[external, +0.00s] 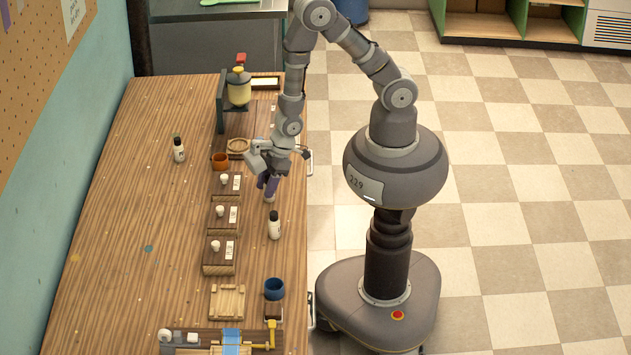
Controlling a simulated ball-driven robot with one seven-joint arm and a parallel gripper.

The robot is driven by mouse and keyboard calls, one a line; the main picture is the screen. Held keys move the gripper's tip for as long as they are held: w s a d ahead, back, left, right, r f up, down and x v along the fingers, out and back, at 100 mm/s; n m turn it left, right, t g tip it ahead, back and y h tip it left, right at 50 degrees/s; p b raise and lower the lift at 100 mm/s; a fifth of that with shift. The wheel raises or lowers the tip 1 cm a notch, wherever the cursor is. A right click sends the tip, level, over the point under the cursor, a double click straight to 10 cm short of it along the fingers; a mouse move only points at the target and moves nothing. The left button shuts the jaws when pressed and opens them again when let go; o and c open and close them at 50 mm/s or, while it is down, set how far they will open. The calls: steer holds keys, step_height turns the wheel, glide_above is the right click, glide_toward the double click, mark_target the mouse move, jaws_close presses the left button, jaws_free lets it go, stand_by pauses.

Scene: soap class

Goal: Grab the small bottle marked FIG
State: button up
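Small white bottles with dark caps stand on the wooden table. One bottle (179,151) is at the left, and another bottle (274,226) is near the right edge. Their labels are too small to read, so I cannot tell which is marked FIG. My gripper (267,184) points down over the right part of the table, between these two bottles. Purple shows at its fingers, with a small pale shape (269,198) right below. I cannot tell whether the fingers hold it or whether they are open or shut.
Several wooden blocks with white knobs and labels (219,256) stand in a row left of my gripper. An orange cup (220,161), a blue cup (274,289), a wooden tray (227,317) and a dispenser (238,90) are also on the table (125,240). Its left side is mostly clear.

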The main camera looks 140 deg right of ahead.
steer(key=c, duration=0.3)
